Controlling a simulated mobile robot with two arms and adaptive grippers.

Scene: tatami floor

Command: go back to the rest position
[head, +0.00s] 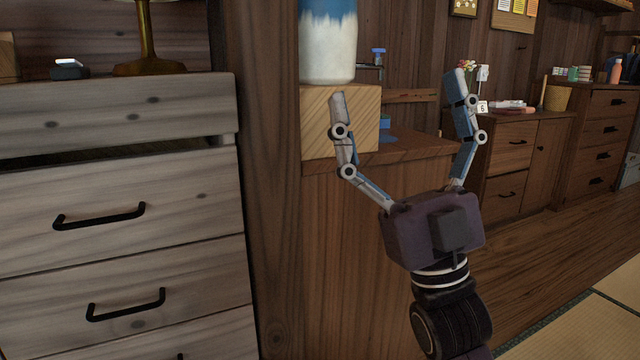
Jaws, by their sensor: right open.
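My right gripper (398,97) is raised in the middle of the head view with its two fingers spread wide. Nothing is between the fingers. Its left fingertip overlaps a light wooden block (315,125) in the picture; I cannot tell whether they touch. A blue and white vase (328,48) stands on that block, its top cut off by the frame. My left gripper is not in view.
A grey wooden drawer chest (190,200) with black handles fills the left, its top drawer slightly apart from those below. A brown wooden cabinet (335,250) stands behind my gripper. More cabinets (525,150) line the right wall. Open floor (560,265) lies at lower right.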

